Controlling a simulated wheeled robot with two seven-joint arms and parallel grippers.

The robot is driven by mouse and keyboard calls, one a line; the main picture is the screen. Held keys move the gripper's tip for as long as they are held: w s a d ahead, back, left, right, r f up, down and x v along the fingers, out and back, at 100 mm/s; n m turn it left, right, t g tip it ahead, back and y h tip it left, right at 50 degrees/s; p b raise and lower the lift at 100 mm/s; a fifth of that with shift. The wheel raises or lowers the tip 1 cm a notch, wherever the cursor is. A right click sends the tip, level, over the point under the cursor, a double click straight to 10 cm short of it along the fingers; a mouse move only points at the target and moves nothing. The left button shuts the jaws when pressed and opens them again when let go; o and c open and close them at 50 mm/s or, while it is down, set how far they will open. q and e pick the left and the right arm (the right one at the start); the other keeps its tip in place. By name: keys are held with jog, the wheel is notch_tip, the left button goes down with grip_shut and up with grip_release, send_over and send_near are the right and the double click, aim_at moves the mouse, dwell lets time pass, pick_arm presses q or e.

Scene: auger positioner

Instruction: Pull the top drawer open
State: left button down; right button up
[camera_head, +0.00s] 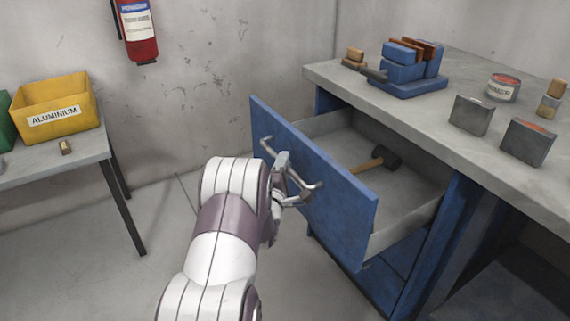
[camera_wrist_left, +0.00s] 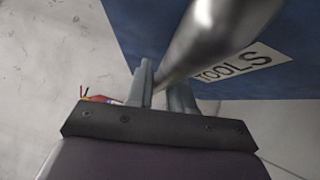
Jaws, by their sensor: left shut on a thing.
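The top drawer (camera_head: 335,200) has a blue front and a grey inside, and it stands well out of the workbench. A hammer or mallet (camera_head: 377,159) with a dark head and wooden handle lies in it. The drawer's metal bar handle (camera_head: 305,186) runs across the front. My left gripper (camera_head: 284,178) is shut on this handle. In the left wrist view the two fingers (camera_wrist_left: 162,92) are around the handle bar (camera_wrist_left: 212,35), with a "TOOLS" label (camera_wrist_left: 240,63) on the drawer front behind. My right gripper is not in view.
The workbench top (camera_head: 400,115) holds a blue vise (camera_head: 405,70), a tin (camera_head: 503,88) and several blocks. A grey table (camera_head: 60,160) with a yellow "ALUMINIUM" bin (camera_head: 55,105) stands at left. A fire extinguisher (camera_head: 137,30) hangs on the wall. Floor between is clear.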

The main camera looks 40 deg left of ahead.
pick_arm(q)
jog(key=c, duration=1.1)
grip_release()
jog(key=shift+s+d, duration=0.15)
jog(key=shift+s, duration=0.2)
jog(key=p+v, duration=0.2)
jog(key=v, duration=1)
jog(key=shift+w+f, duration=0.1)
jog(key=shift+f, duration=0.05)
